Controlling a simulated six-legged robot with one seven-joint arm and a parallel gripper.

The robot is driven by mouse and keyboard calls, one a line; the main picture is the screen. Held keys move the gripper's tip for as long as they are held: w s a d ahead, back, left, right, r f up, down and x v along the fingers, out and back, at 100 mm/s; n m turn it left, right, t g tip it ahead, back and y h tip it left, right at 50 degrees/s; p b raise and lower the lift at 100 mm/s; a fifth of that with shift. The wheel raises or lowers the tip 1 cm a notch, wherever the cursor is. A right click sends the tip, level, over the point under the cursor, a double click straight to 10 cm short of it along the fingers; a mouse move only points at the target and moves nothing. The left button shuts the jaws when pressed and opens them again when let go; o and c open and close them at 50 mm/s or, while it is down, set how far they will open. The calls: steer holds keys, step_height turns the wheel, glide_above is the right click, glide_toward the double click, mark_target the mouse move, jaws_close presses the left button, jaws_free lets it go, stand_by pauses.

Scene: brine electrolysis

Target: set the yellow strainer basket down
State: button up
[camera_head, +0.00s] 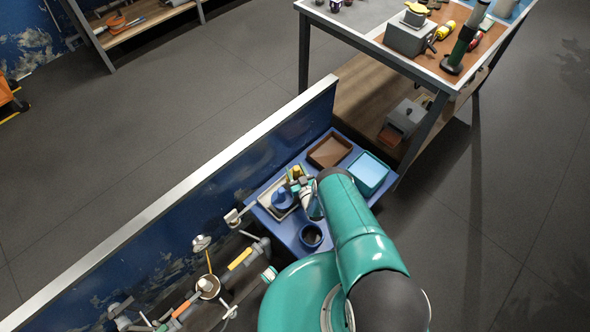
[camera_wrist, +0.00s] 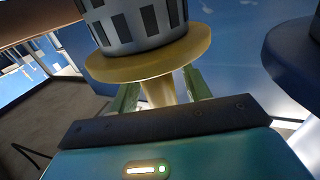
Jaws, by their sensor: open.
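The yellow strainer basket fills the upper middle of the wrist view, with a grey slotted body, a wide yellow flange (camera_wrist: 150,62) and a yellow stem. My gripper (camera_wrist: 160,93) is open, with one green finger on each side of the stem. In the head view the basket's yellow part (camera_head: 297,171) is small and partly hidden beside my gripper (camera_head: 304,184), over the blue bench. Whether the basket's far end rests on anything is hidden.
The blue bench holds a brown tray (camera_head: 330,137), a teal tray (camera_head: 386,166), a blue item (camera_head: 282,198) on a pale tray and a dark round cup (camera_head: 311,236). A blue panel with a pale top edge (camera_head: 190,190) stands along the left. Pipes and valves run along its near side.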

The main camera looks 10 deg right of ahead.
steer(key=s, duration=0.3)
steer(key=s+d, duration=0.1)
steer(key=s, duration=0.2)
steer(key=shift+s+d, duration=0.15)
steer(key=shift+s, duration=0.2)
